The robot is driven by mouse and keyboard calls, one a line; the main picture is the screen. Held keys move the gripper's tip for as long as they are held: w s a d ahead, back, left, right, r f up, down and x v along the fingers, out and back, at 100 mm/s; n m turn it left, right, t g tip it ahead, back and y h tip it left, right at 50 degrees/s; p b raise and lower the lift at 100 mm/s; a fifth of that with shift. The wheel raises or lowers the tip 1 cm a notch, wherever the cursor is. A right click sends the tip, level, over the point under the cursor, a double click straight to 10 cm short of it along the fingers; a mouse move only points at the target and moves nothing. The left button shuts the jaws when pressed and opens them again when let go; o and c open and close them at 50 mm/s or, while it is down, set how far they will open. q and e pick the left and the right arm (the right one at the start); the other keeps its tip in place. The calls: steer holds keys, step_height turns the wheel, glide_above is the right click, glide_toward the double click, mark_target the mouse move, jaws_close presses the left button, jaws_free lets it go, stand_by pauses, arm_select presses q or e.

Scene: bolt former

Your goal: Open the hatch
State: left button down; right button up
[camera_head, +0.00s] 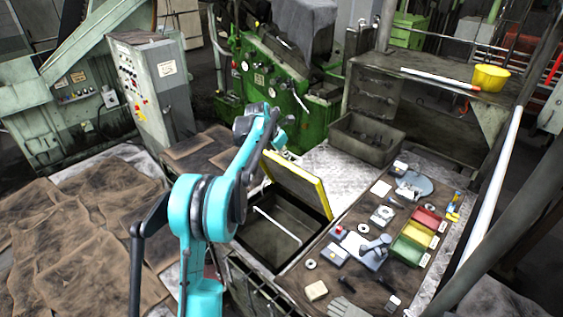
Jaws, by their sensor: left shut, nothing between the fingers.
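The hatch (298,182) is a lid with yellow edges in the middle of the head view. It stands tilted up at the far side of a dark, box-like opening (270,247). A pale bar shows inside the opening. My left arm, cyan and dark grey, reaches in from the lower left and partly covers the opening's left side. My left gripper (287,152) is at the lid's upper left end, shut and empty. Its fingertips are small here, and I cannot tell whether they touch the lid. My right gripper is not in view.
To the right, a brown work surface holds red and green bins (410,248), tools and small parts. A grey crate (367,140) and a bench with a yellow bowl (491,77) stand behind. A green machine (270,85) and a grey control cabinet (150,85) are at the back.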

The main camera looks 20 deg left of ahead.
arm_select(q)
steer(key=w+d+r+p, duration=0.2)
steer(key=w+d+p, duration=0.1)
steer(key=w, duration=0.5)
steer(key=shift+w+r+p, duration=0.15)
steer(key=shift+w+p, duration=0.15)
steer(key=shift+p, duration=0.15)
steer(key=v, duration=1.2)
